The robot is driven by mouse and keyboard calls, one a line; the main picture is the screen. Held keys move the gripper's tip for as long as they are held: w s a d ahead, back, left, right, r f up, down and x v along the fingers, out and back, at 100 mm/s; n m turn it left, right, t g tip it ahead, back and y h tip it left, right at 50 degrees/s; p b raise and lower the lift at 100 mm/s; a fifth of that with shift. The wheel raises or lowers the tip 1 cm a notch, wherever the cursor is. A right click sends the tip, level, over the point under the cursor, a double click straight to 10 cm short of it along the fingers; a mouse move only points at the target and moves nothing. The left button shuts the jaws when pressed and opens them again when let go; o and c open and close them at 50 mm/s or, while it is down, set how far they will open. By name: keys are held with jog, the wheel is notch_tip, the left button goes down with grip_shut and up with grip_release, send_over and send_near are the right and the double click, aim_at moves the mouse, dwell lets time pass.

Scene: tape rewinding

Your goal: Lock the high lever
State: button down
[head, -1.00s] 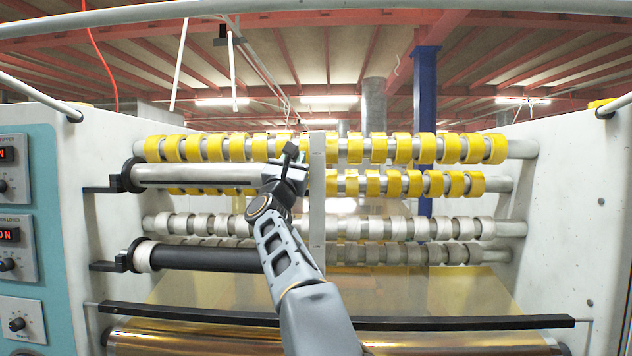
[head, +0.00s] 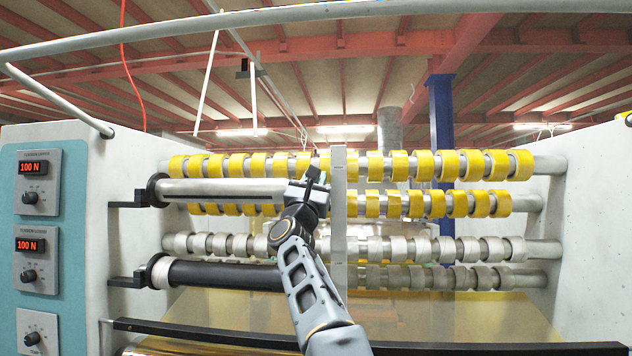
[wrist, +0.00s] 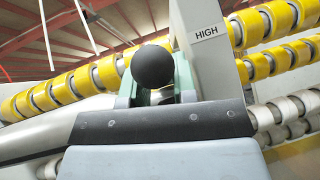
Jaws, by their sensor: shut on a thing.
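In the head view my gripper (head: 311,183) is at the left side of this upright plate (head: 339,225), at the right end of the upper grey shaft (head: 220,190). My gripper is shut on the lever at the knob. Its dark front edge hides the lever's lower part, and I cannot see the lever's angle clearly.
Rows of yellow tape rolls (head: 450,165) and white rolls (head: 480,247) lie close behind the plate. A black bar (head: 210,335) crosses low in front. Control panels (head: 38,182) are at the left.

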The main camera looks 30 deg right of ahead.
jog(key=c, duration=1.2)
grip_release()
jog(key=shift+c, duration=0.2)
jog(key=shift+f, duration=0.1)
jog(key=b+v, duration=0.5)
jog(key=v, duration=0.8)
jog(key=shift+s+a+f, duration=0.2)
jog(key=shift+f, duration=0.1)
jog(key=shift+r, duration=0.1)
